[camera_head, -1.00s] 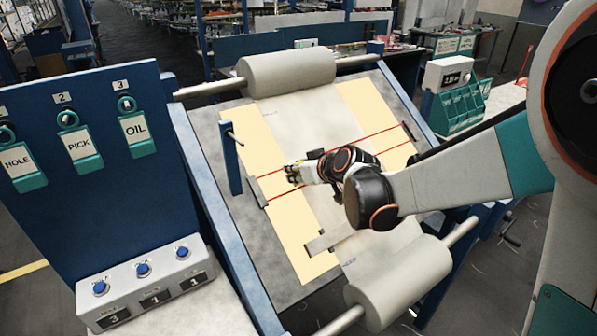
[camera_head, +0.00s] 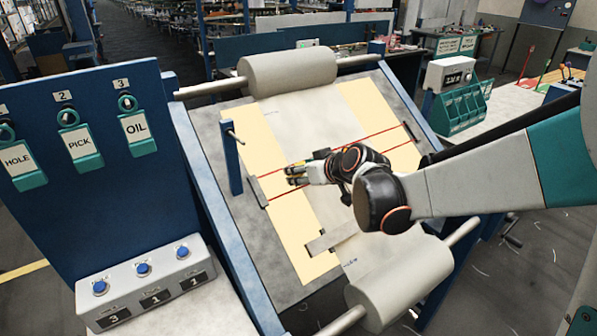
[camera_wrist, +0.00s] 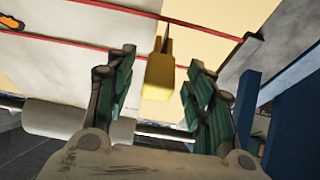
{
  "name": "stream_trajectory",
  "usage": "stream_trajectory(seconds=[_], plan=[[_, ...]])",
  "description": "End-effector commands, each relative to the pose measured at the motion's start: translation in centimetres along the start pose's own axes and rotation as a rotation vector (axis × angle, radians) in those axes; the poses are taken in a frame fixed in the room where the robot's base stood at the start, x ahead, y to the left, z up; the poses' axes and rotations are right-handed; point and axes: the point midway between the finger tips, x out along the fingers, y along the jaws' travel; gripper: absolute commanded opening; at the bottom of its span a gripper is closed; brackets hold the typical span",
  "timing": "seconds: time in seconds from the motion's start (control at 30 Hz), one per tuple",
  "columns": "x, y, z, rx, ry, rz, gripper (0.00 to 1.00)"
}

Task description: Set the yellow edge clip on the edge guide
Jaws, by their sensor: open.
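The yellow edge clip (camera_wrist: 158,78) shows in the wrist view between my two fingers, with clear gaps to both. A thin dark part at its upper end lies over the border of the pale cloth and the cream board. My gripper (camera_wrist: 160,92) is open around it. In the head view my gripper (camera_head: 293,175) is over the left cream strip, between two red lines, and the clip cannot be told apart there. I cannot tell for sure which part is the edge guide, or whether the clip touches it.
A grey bar (camera_head: 257,192) at the red lines' left ends and a blue post (camera_head: 232,158) stand left of my gripper. A grey strip (camera_head: 330,240) lies below it. Large rollers (camera_head: 287,72) cross the loom's top and bottom.

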Motion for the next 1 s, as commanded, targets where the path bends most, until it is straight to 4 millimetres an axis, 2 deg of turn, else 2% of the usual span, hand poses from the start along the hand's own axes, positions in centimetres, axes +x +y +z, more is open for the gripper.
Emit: stream_trajectory(seconds=[0.3, 0.5, 0.7, 1.0], plan=[[-5.3, 0.1, 0.0, 0.003, 0.001, 0.002, 0.49], [-7.7, 0.1, 0.0, 0.002, 0.0, 0.001, 0.49], [-8.9, 0.1, 0.0, 0.001, 0.0, 0.001, 0.49], [-9.1, 0.0, 0.0, 0.001, 0.0, 0.001, 0.49]])
